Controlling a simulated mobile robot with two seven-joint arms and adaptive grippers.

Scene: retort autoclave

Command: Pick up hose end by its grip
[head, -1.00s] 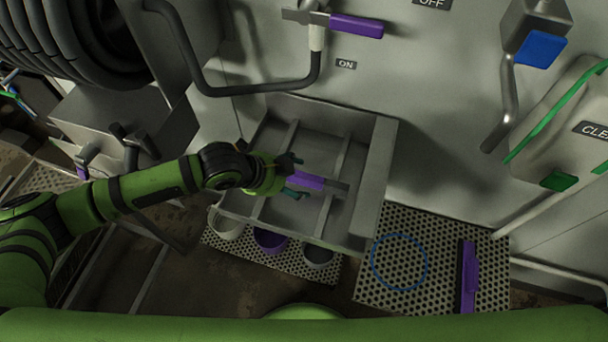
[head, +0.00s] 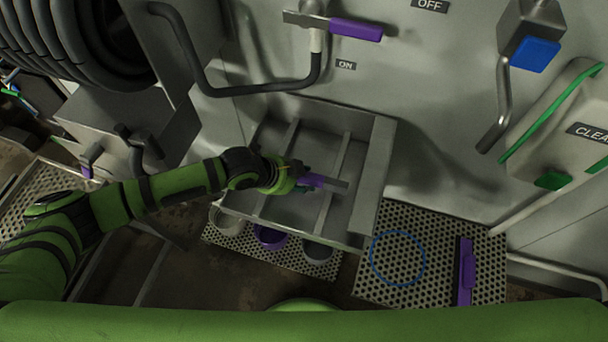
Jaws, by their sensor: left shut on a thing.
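My left gripper (head: 304,182) reaches in from the left and is shut on the purple grip. The fingers hide part of the grip, and the gripper and wrist hide whatever is behind it. I cannot tell whether the hose end touches the tray floor. My right gripper is not in view.
Thin dividers split the tray. White, purple and grey cups stand on the perforated mat (head: 330,265) below it. A blue ring (head: 398,258) and a purple-handled tool (head: 466,270) lie at right. A purple-handled valve (head: 354,30) is above; a black hose coil (head: 95,50) hangs upper left.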

